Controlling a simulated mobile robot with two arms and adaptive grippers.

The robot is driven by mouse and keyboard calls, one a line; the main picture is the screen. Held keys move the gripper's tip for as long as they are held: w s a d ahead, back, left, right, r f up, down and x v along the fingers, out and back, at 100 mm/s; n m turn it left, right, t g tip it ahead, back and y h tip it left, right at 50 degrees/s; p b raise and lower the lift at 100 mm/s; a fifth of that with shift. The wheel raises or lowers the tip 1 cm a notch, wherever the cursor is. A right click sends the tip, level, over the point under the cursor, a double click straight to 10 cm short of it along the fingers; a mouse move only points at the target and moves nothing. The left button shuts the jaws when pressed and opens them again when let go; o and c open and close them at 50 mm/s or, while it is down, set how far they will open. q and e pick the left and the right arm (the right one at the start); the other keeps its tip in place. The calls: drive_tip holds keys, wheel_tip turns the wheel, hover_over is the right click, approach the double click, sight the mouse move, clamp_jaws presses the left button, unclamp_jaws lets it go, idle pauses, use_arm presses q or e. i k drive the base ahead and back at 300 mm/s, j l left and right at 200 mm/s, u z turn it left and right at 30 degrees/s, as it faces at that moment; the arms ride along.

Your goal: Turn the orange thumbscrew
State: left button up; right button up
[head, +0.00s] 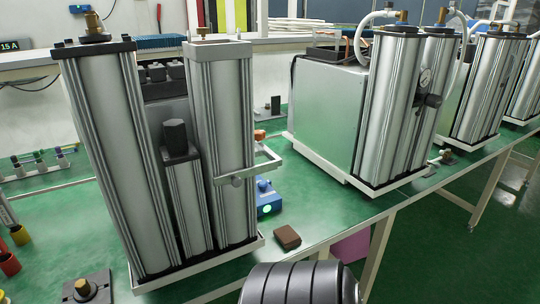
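A small orange part (260,135), which may be the orange thumbscrew, shows just right of the tall metal column at left centre. The column and a pale bracket in front of it hide part of it, so its full shape cannot be told. Neither of my grippers shows in the head view. No gripper fingers are near the orange part.
Tall metal columns (105,160) stand on a pale tray on the green bench (330,215). A pale bracket (262,166) juts right from them. A blue device (268,197) and a brown block (287,237) sit beside them. More column units (388,110) stand right.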

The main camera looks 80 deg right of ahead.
sight(259, 134)
drive_tip(key=z, duration=0.4)
drive_tip(key=l+z, duration=0.15)
drive_tip(key=z, duration=0.6)
drive_tip(key=l+z, duration=0.15)
drive_tip(key=z, duration=0.2)
drive_tip(key=i+l, duration=0.1)
drive_tip(key=l, duration=0.45)
drive_tip(key=i+l+z, duration=0.1)
drive_tip(key=l, duration=0.45)
